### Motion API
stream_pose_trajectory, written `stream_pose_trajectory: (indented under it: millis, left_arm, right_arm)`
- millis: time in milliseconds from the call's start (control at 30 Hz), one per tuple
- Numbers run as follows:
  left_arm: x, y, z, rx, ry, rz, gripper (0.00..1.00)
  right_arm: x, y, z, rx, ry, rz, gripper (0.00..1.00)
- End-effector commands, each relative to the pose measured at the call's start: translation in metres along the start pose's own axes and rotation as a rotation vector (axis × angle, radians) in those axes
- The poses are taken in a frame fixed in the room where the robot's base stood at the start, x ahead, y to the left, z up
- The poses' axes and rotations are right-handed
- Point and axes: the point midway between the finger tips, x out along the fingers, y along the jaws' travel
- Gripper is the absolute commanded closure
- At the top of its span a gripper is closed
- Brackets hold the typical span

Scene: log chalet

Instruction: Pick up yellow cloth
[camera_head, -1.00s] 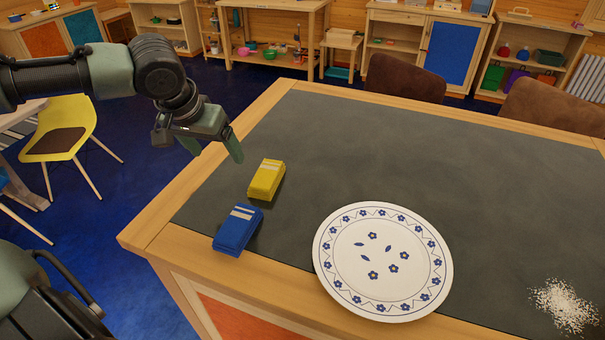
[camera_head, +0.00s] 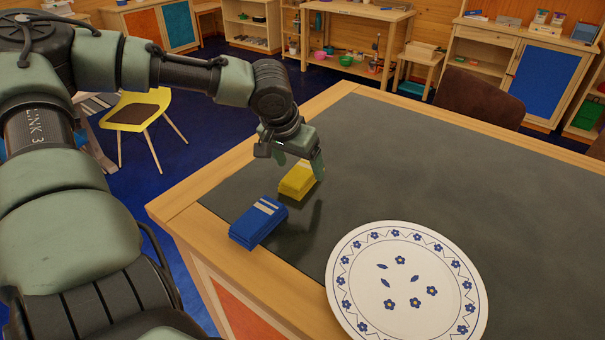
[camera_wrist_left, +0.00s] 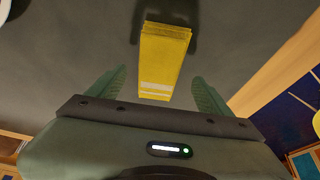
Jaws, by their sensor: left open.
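The yellow cloth (camera_head: 297,182) is a folded block with pale stripes, lying on the dark tabletop (camera_head: 420,160). A similar blue folded cloth (camera_head: 258,222) lies beside it, nearer the table's front left edge. My left gripper (camera_head: 298,164) is over the yellow cloth and hides part of it in the head view. In the left wrist view the yellow cloth (camera_wrist_left: 162,60) lies ahead of and between the two spread green fingers of the left gripper (camera_wrist_left: 160,92). The fingers are open and empty. My right gripper is not in view.
A white plate with blue flowers (camera_head: 408,285) lies on the table to the right of the cloths. A brown chair (camera_head: 478,98) stands at the far side. A yellow chair (camera_head: 143,112) stands on the blue floor at left. The tabletop behind the plate is clear.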

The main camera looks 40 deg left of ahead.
Motion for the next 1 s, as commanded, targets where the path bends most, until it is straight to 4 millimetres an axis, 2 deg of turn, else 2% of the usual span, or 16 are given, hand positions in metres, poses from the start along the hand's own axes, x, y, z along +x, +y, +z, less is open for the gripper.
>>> stream_pose_trajectory:
  millis: [233, 567, 700, 800, 1000]
  left_arm:
    - [0.026, 0.0, -0.002, 0.0, -0.002, -0.001, 0.2]
    - [0.03, 0.001, -0.002, 0.0, 0.0, 0.001, 0.2]
    - [0.03, 0.001, -0.002, 0.0, 0.0, 0.001, 0.59]
    - [0.03, 0.001, -0.002, 0.0, 0.0, 0.001, 0.84]
    - [0.03, 0.001, -0.002, 0.0, 0.0, 0.001, 0.84]
  right_arm:
    - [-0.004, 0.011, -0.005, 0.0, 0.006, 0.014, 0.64]
    - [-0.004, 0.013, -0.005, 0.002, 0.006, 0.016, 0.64]
    - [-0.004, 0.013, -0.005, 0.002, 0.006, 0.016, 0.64]
    - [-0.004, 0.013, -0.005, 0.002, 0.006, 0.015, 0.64]
    - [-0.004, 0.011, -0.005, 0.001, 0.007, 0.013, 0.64]
